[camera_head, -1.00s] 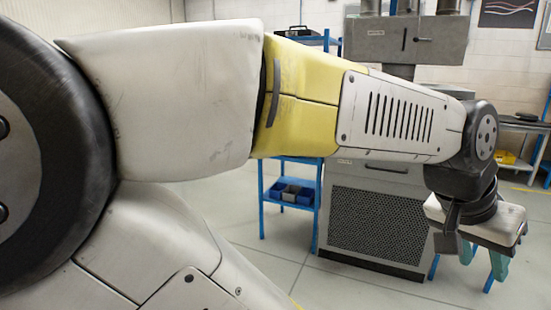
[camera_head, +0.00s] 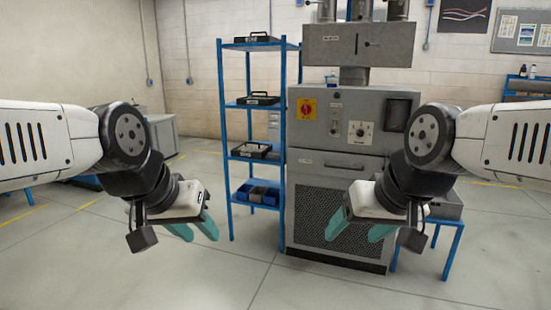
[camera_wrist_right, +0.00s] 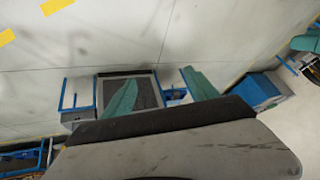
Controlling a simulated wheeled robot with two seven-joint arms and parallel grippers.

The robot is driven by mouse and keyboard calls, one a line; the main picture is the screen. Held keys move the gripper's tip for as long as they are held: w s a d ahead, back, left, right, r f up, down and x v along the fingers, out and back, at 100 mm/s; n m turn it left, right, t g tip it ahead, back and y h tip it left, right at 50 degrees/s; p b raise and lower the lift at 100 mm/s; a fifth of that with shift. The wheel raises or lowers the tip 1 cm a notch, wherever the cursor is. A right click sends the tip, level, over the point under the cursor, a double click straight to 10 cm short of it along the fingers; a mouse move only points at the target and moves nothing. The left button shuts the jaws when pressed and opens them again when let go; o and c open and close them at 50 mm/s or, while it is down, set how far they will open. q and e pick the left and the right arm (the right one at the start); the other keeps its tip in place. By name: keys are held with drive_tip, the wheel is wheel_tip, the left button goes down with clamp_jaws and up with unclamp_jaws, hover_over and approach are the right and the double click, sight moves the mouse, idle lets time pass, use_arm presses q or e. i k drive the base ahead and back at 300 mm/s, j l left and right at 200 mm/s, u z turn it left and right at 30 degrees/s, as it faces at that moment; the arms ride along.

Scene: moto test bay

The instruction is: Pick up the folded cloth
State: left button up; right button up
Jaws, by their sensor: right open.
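No folded cloth shows in either view. My left gripper (camera_head: 199,234) hangs at the left in the head view, its two teal fingers apart with nothing between them. My right gripper (camera_head: 356,232) hangs right of the middle, in front of the grey cabinet, open and empty.
A blue shelf rack (camera_head: 225,150) with black trays and blue bins stands behind, left of a grey machine cabinet (camera_head: 318,165). A blue-legged stand (camera_head: 448,240) is right of the cabinet. The floor in front (camera_head: 270,285) is clear. A noticeboard (camera_head: 525,32) hangs at the back right.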

sight(270, 155)
drive_tip(key=z, duration=4.65)
drive_tip(key=u, duration=4.65)
drive_tip(key=i+j+z, duration=0.1)
drive_tip(key=i, duration=0.2)
drive_tip(key=i+j+z, duration=0.1)
drive_tip(key=i, duration=0.2)
